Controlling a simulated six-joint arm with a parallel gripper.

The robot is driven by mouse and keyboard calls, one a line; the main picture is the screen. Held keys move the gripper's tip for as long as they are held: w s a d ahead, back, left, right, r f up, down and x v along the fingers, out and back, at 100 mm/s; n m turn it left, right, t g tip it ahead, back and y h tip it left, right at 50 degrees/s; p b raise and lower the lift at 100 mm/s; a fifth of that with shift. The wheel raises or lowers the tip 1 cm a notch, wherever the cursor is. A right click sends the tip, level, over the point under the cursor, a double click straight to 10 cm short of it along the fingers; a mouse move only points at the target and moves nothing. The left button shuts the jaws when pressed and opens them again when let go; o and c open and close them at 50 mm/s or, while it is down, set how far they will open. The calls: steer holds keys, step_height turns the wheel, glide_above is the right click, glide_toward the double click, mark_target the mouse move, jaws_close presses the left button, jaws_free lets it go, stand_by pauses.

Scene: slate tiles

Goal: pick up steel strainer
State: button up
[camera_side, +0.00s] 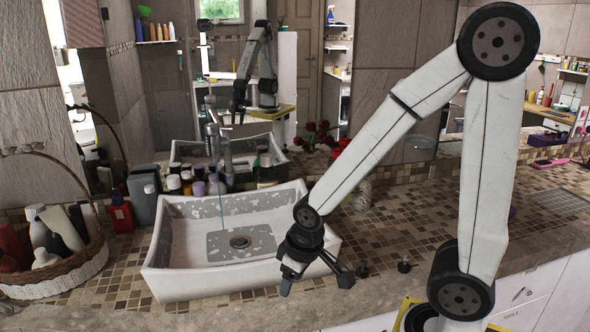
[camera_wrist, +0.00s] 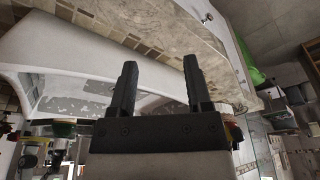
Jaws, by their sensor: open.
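My gripper (camera_side: 316,283) hangs by the sink's front right corner, to the right of the strainer and nearer the camera. Its two dark fingers are spread with nothing between them. In the wrist view my gripper (camera_wrist: 160,63) is open over the counter edge, with the sink (camera_wrist: 60,58) to the left.
A wicker basket (camera_side: 62,268) of bottles stands left of the sink. Several bottles and a tap (camera_side: 214,140) line its back. Two small dark fittings (camera_side: 404,265) stand on the tiled counter (camera_side: 440,215) at right.

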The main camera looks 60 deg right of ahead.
steer(key=o, duration=0.3)
steer(key=shift+w+v, duration=0.35)
steer(key=shift+v, duration=1.3)
steer(key=m+g, duration=0.3)
steer(key=m, duration=1.7)
glide_above(364, 261)
step_height(364, 261, down, 7)
steer(key=shift+r, duration=0.15)
steer(key=shift+f, duration=0.65)
